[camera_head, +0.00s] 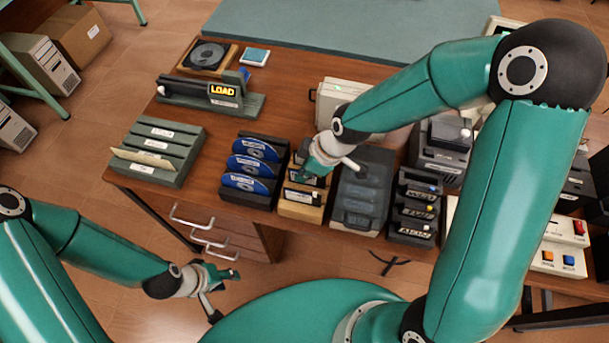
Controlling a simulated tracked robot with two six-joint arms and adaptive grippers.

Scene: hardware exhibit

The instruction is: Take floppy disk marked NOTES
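A light wooden rack (300,212) near the table's front edge holds several dark floppy disks. The front disk (302,196) has a pale label, too small to read. I cannot tell which disk is marked NOTES. My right gripper (328,174) is over the back part of this rack, its fingers spread apart. It hides part of the rear disks, and I cannot tell whether it touches one. My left gripper (222,292) is low at the left, in front of the table and away from the rack, with its fingers apart and empty.
Left of the rack stands a black holder with blue discs (251,167), then a green slotted file tray (140,168). Right of it are a grey lidded box (361,190) and a black cassette rack (415,207). A LOAD sign (222,90) stands behind.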

